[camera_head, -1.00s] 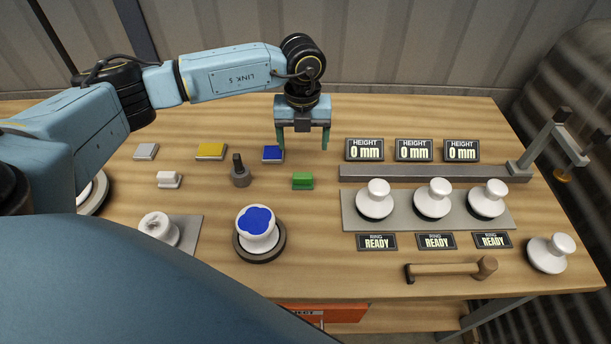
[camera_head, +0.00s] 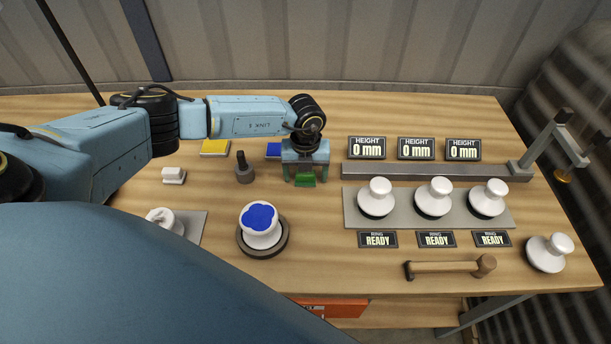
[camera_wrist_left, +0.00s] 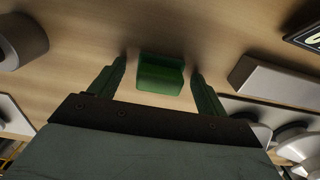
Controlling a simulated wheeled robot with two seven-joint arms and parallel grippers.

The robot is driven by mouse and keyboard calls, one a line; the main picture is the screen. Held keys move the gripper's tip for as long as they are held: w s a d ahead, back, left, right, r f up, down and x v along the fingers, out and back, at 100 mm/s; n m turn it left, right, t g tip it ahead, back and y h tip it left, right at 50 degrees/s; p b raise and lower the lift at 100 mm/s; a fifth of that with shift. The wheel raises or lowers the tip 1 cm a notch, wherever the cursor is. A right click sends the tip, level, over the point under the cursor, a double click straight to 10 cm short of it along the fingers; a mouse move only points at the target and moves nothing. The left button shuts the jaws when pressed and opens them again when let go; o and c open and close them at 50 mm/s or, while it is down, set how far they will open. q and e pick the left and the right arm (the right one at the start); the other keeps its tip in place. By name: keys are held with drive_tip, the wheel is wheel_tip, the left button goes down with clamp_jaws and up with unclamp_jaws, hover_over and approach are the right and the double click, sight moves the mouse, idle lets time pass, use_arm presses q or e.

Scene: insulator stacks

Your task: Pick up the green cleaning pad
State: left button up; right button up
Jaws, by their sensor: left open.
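The green cleaning pad (camera_head: 305,180) lies on the wooden table, left of the grey rail. In the left wrist view the pad (camera_wrist_left: 160,75) sits between and just beyond the fingertips, with a gap on each side. My left gripper (camera_head: 306,177) is open and points down at the pad, with a finger to either side of it. Its two green fingers also show in the left wrist view (camera_wrist_left: 157,78). In the head view the gripper hides the pad's upper part. My right gripper is not in view.
A dark upright tool (camera_head: 244,172) and a blue pad (camera_head: 273,150) stand close left of the gripper. A blue-topped white insulator (camera_head: 261,226) is in front. The grey rail (camera_head: 430,172) and several white insulators on a plate (camera_head: 405,216) lie to the right. A hammer (camera_head: 450,268) lies in front.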

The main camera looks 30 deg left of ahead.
use_arm(q)
drive_tip(key=c, duration=1.1)
drive_tip(key=shift+o, duration=0.2)
wheel_tip(320, 180, up, 10)
drive_tip(key=shift+b, duration=0.3)
drive_tip(key=o, duration=0.4)
drive_tip(key=c, duration=0.3)
